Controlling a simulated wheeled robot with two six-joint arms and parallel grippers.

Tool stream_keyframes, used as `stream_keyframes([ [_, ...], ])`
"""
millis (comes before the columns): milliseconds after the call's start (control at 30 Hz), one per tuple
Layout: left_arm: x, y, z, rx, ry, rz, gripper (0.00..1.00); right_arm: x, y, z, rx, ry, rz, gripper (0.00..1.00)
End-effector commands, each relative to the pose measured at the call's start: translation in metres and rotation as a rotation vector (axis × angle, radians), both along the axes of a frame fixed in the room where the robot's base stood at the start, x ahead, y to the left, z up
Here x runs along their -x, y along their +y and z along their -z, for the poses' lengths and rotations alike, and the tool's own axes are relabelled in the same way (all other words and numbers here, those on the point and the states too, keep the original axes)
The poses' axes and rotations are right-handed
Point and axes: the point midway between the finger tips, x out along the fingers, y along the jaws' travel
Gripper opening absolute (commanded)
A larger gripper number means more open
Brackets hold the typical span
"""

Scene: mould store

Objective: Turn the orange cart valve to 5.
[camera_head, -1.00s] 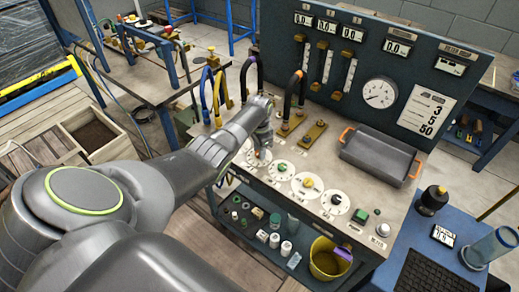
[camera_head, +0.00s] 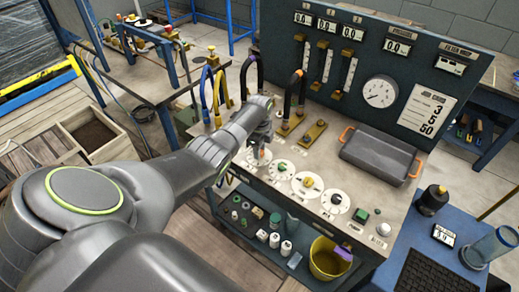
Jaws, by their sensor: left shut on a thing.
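The orange cart valve (camera_head: 258,157) is the leftmost of a row of round white dials on the cart's worktop. Only a little of its orange knob and part of its white dial show. My left gripper (camera_head: 261,149) points down over this valve and is shut on its knob. The gripper and wrist hide most of the knob and dial marks, so I cannot read its setting. My right gripper is not in view.
To the right stand a green-knobbed dial (camera_head: 281,168), a yellow-knobbed dial (camera_head: 308,182) and another dial (camera_head: 335,200). A grey tray (camera_head: 378,158) with orange handles sits behind them. A panel (camera_head: 365,58) with gauges rises at the back.

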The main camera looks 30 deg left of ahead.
Motion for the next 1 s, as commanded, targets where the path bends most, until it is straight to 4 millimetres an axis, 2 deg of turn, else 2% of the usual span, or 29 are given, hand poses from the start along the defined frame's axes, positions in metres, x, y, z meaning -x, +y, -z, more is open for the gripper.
stream_keyframes([
  [400, -0.0021, 0.0, -0.0025, 0.0, -0.006, 0.16, 0.07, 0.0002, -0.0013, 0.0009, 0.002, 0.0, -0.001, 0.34],
  [900, -0.0022, 0.0, -0.0027, -0.001, -0.007, 0.175, 0.07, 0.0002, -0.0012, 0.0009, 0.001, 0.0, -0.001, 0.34],
  [933, -0.0022, 0.0, -0.0027, -0.001, -0.007, 0.175, 0.33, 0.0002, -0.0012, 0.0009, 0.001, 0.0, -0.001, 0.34],
  [1000, -0.002, 0.0, -0.0025, -0.001, -0.006, 0.175, 0.43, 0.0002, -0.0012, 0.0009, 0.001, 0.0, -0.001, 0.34],
])
